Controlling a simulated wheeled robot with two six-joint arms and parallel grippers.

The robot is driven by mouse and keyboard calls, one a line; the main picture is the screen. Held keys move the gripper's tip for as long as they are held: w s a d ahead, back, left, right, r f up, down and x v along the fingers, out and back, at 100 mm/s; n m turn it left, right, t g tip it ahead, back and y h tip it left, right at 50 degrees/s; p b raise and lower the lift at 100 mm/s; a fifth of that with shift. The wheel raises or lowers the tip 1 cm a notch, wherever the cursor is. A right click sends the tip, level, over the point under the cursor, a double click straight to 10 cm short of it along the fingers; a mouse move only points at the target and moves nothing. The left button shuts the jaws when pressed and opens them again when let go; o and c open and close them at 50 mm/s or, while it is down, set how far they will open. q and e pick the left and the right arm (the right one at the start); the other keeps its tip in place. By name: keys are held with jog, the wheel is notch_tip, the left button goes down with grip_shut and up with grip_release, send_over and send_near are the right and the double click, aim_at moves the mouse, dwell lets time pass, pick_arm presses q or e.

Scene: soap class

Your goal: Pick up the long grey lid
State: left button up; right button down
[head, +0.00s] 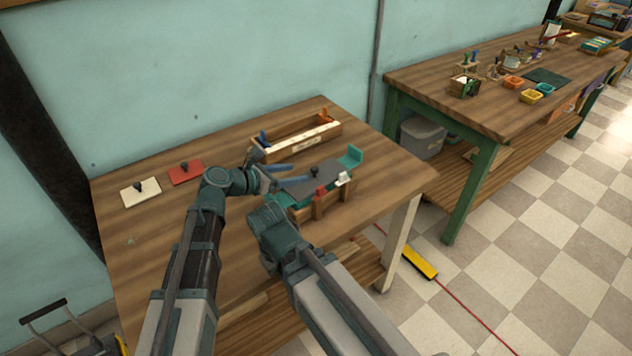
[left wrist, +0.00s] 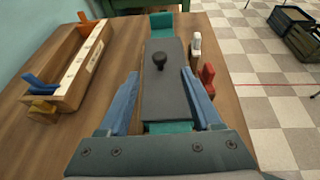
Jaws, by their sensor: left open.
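The long grey lid (head: 327,182) is a flat slab with a dark round knob (head: 314,170). It lies on a teal mould (head: 351,157) in a wooden frame, near the right of the table. In the left wrist view the lid (left wrist: 165,95) runs away from me between two blue fingers. My left gripper (head: 283,178) is open at the lid's near end, with one finger along each long side; I cannot tell whether they touch it. My right gripper's housing (head: 278,228) is in front of the mould; its fingers cannot be made out.
A wooden box (head: 300,138) with blue and orange pieces stands behind the mould. Red (head: 319,203) and white pieces rise along the frame's right side. A red board (head: 186,173) and a cream board (head: 141,193) lie at left. The front-left tabletop is clear.

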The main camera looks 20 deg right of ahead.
aim_at(314, 168)
pick_arm(q)
jog(key=shift+b+x, duration=0.4)
jog(key=shift+x, duration=1.3)
jog(key=x, duration=0.2)
jog(key=b+x, duration=0.1)
jog(key=x, duration=0.2)
jog(key=shift+w+d+r, duration=0.1)
jog(key=shift+d+r, duration=0.1)
grip_shut()
